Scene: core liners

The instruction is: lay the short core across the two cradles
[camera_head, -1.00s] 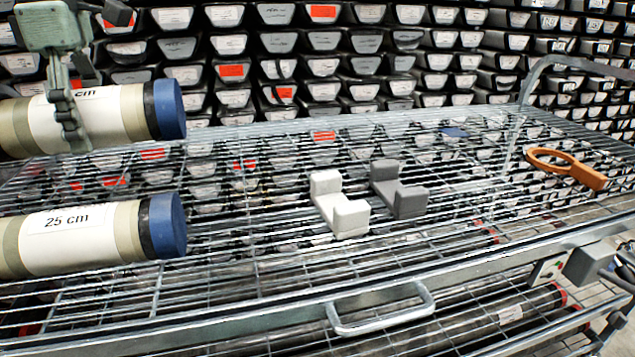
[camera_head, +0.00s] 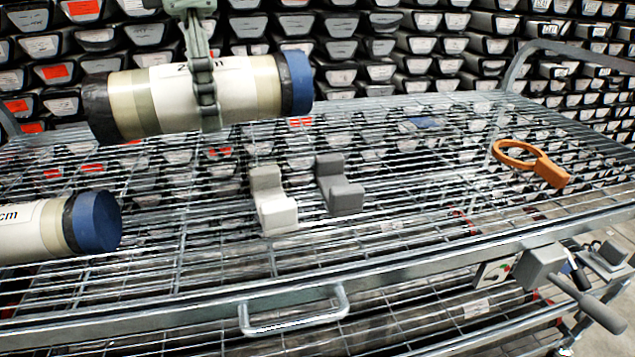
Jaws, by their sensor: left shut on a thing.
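My left gripper (camera_head: 209,108) is shut around the middle of a core (camera_head: 255,90), a pale cylinder with a blue end cap on the right and a dark left end. The core lies roughly level, apparently above the wire deck, behind and left of the cradles. The gripper hides part of its label. The light cradle (camera_head: 272,203) and the dark grey cradle (camera_head: 340,188) stand side by side on the deck, both empty. Another core (camera_head: 35,232) with a blue cap lies at the left edge, cut off by the frame. My right gripper is not in view.
An orange ring with a handle (camera_head: 548,169) lies on the deck at the right. The wire deck (camera_head: 410,215) is clear between it and the cradles. A metal handle (camera_head: 295,325) projects at the front edge. Stacked core trays fill the back.

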